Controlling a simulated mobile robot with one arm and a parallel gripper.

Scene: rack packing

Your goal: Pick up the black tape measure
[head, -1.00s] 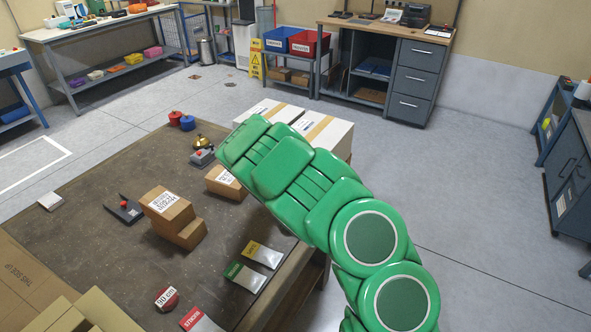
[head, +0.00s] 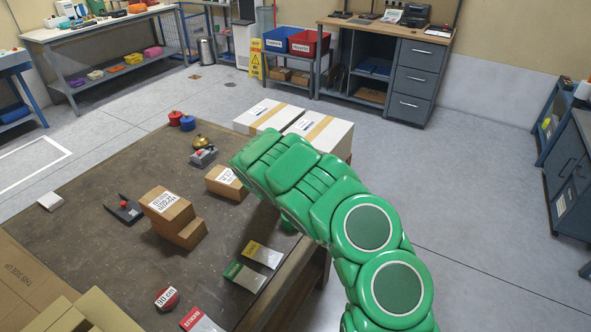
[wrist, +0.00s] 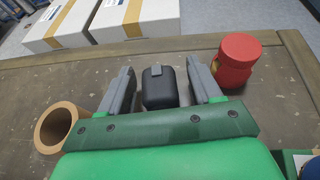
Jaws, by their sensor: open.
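The black tape measure (wrist: 159,92) shows in the wrist view, a small rounded black block with a grey tab on top. It lies between the two grey fingers of my gripper (wrist: 160,70), with a gap on each side. My gripper is open, and its green palm hides the near end of the tape measure. In the head view my green arm reaches over the right part of the table, and I cannot make out the tape measure or the fingers there.
In the wrist view a red cylinder (wrist: 236,60) stands close to the right finger, and a brown ring (wrist: 58,127) lies left of the left finger. White boxes (wrist: 132,18) stand beyond the table edge. On the table (head: 95,180) are cardboard boxes (head: 168,206) and bagged packets.

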